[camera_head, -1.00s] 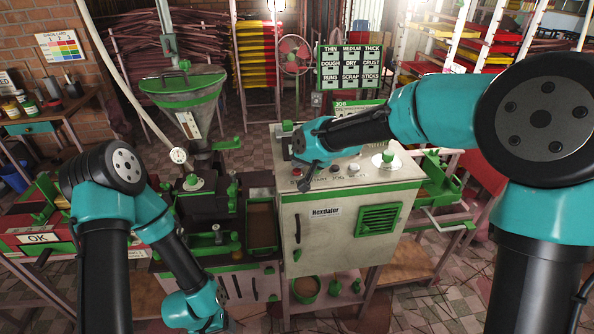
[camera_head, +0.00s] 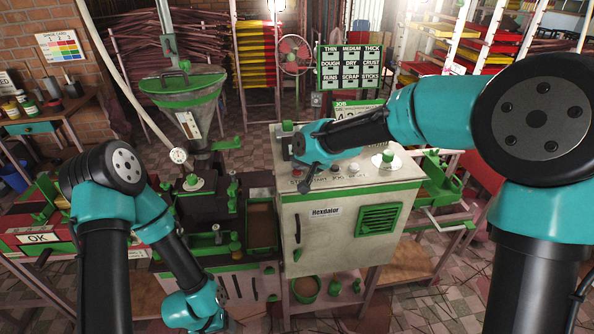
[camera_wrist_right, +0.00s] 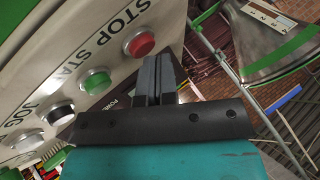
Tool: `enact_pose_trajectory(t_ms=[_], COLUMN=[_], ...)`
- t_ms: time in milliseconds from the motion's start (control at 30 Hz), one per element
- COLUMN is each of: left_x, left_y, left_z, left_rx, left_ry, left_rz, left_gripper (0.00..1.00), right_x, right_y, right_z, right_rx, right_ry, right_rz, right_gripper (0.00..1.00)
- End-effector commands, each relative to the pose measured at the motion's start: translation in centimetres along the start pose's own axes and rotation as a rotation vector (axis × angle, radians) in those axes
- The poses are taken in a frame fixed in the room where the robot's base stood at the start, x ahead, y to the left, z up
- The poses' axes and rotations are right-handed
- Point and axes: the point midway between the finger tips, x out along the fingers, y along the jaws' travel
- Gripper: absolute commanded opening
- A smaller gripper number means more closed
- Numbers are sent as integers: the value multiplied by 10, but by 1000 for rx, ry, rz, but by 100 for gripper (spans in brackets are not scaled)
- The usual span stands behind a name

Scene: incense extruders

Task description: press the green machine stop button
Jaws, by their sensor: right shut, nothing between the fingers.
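The cream control machine (camera_head: 343,222) has green trim and a sloped top panel with a row of buttons. In the right wrist view, the red button (camera_wrist_right: 140,44) sits beside the word STOP. A green button (camera_wrist_right: 95,82) is beside START, with a black button (camera_wrist_right: 57,112) and a white one (camera_wrist_right: 22,140) further along. My right gripper (camera_wrist_right: 158,75) is shut and empty, its fingertips close beside the red button in that view; I cannot tell whether they touch anything. In the head view my right gripper (camera_head: 306,184) is over the panel's left part. My left gripper is out of sight.
A green-rimmed hopper (camera_head: 183,85) stands left of the machine. A round green-based knob (camera_head: 385,159) is on the panel's right. A job display (camera_head: 355,113) rises behind the panel. A dark extruder with green handles (camera_head: 205,205) adjoins the left side.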

Motion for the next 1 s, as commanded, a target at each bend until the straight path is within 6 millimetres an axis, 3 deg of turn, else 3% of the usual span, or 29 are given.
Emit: enact_pose_trajectory(t_ms=[1000], left_x=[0], left_y=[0], left_z=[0], left_rx=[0], left_ry=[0], left_rz=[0], left_gripper=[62], right_x=[-2], right_y=[-1], right_z=[-1], right_rx=[0], right_ry=[-1], right_rz=[0], right_gripper=[0])
